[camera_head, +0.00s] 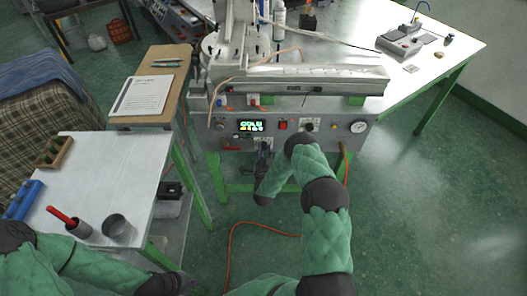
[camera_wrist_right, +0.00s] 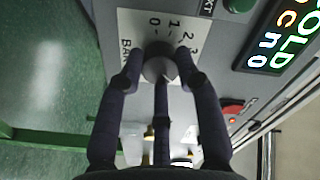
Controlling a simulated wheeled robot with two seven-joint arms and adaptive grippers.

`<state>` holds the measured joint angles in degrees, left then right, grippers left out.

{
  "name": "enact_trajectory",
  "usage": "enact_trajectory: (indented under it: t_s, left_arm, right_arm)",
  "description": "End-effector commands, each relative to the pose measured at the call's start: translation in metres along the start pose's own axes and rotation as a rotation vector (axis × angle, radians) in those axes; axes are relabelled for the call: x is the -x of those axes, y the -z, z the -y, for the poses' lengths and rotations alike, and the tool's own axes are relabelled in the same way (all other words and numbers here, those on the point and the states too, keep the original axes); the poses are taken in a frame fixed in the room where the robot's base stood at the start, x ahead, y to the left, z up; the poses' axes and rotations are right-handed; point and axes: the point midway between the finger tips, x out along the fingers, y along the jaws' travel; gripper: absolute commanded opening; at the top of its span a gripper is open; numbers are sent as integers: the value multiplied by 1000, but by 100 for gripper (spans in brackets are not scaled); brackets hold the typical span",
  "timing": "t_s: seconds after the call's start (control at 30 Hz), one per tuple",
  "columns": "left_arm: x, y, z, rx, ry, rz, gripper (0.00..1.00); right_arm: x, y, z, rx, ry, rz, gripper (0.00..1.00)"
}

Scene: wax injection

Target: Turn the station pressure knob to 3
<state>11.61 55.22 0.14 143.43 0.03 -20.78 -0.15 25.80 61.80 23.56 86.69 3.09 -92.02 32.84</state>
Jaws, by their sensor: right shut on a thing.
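The station pressure knob (camera_wrist_right: 158,66) is a grey round knob on a white scale plate (camera_wrist_right: 133,22) with the numbers 0, 1, 2, part of a 3, and "BAR". My right gripper (camera_wrist_right: 160,60) is shut on the knob, with its dark fingers on either side. In the head view my right gripper (camera_head: 263,150) is at the station's front panel (camera_head: 219,139) and hides the knob. Which number the knob points to cannot be read. My left gripper (camera_head: 168,285) is low at the bottom edge, away from the station; its fingers are not clear.
A lit display (camera_head: 249,126) and a red button (camera_head: 283,125) are near the knob. A gauge (camera_head: 358,127) is at the panel's right end. A white side table (camera_head: 98,178) with a metal cup (camera_head: 118,230) stands at left. An orange cable lies on the floor.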

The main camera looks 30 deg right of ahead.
Motion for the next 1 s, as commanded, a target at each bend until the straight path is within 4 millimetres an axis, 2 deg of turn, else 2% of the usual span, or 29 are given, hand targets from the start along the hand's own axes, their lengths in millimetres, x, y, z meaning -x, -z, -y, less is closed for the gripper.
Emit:
enact_trajectory:
  t_s: [0.7, 1.0]
  left_arm:
    - [-16, 1, 6, 0, 0, 0, 0]
    - [-20, 1, 7, 0, 0, 0, 0]
  right_arm:
    - [-2, 2, 1, 629, 0, -6, 2]
    - [-2, 2, 2, 834, 0, -8, 2]
